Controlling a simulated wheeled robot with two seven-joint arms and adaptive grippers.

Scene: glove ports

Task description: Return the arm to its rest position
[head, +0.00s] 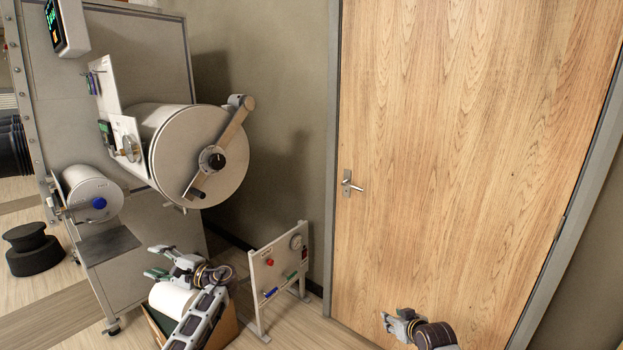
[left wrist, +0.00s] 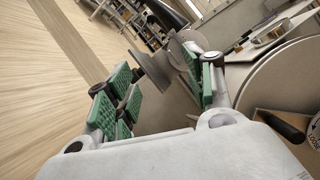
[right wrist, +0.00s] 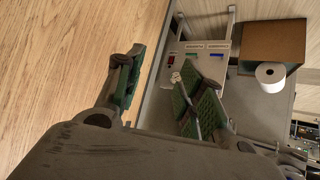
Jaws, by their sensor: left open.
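My left gripper (head: 158,262) is in the lower left of the head view, above a box with a white roll and in front of the glove-port cabinet. Its green-padded fingers (left wrist: 160,88) stand apart in the left wrist view, with nothing between them. My right gripper (head: 388,322) is at the bottom of the head view, in front of the wooden door. Its fingers (right wrist: 160,95) are apart and empty in the right wrist view.
The cabinet (head: 150,245) carries a large round port (head: 225,150) with a latch arm and a smaller port (head: 90,200). A small panel stand (head: 268,255) stands beside the box (head: 225,325). The door (head: 450,150) fills the right. A black stool (head: 32,252) is far left.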

